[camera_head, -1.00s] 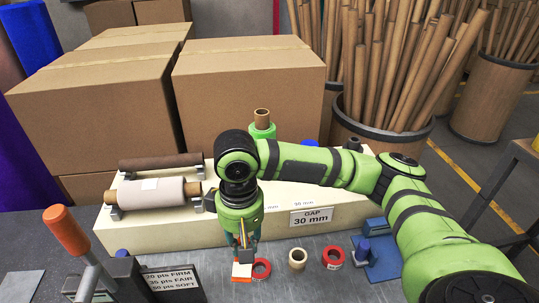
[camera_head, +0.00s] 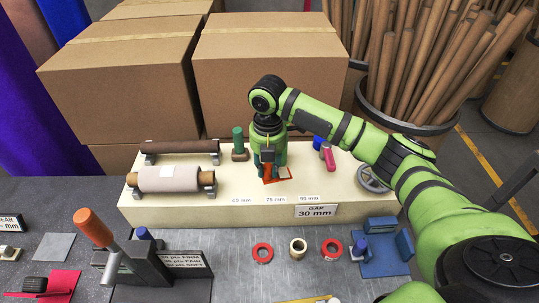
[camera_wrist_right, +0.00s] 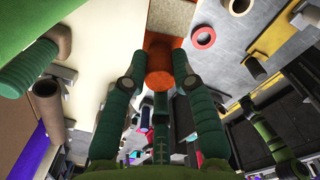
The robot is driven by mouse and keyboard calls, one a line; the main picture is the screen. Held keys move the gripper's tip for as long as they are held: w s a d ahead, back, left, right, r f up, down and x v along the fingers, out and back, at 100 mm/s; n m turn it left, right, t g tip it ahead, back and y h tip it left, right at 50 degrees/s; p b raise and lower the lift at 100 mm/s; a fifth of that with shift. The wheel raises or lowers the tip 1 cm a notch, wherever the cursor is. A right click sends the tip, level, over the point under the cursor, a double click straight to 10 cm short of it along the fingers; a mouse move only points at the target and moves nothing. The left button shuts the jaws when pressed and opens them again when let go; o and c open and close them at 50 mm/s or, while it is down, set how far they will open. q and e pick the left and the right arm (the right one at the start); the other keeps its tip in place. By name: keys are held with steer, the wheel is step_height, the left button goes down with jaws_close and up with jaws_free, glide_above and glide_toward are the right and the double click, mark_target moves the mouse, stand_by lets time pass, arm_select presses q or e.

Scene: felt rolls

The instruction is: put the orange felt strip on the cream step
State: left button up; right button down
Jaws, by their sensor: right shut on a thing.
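The orange felt strip (camera_head: 267,174) is at my right gripper (camera_head: 268,160), over the top of the cream step (camera_head: 340,195). In the right wrist view the orange piece (camera_wrist_right: 161,68) sits between the two fingertips of the right gripper (camera_wrist_right: 159,62), which is shut on it. A pale patch with an orange-red edge (camera_head: 284,173) shows beside the fingers; I cannot tell whether it is part of the strip. I cannot tell whether the strip touches the step. My left gripper is not in view.
Felt rolls (camera_head: 168,179) rest on the step's left part. A green spool (camera_head: 238,140) and a pink one (camera_head: 329,157) flank the gripper. Cardboard boxes (camera_head: 268,70) stand behind. Red rings (camera_head: 262,253) and a blue stand (camera_head: 383,255) lie on the grey table in front.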

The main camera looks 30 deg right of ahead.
steer(key=shift+w+d+r+n, duration=0.1)
steer(key=shift+w+d+n, duration=0.15)
steer(key=shift+n, duration=0.95)
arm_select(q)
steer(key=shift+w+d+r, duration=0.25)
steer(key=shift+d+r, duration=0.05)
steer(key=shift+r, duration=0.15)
arm_select(e)
steer(key=shift+d, duration=0.1)
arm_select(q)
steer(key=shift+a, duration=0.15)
arm_select(e)
steer(key=shift+f, duration=0.55)
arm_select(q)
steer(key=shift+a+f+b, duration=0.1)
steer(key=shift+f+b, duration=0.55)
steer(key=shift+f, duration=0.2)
arm_select(e)
glide_above(269, 191)
steer(key=shift+f, duration=2.5)
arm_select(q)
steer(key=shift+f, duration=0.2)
arm_select(e)
steer(key=shift+f, duration=0.55)
steer(key=c, duration=0.9)
jaws_free()
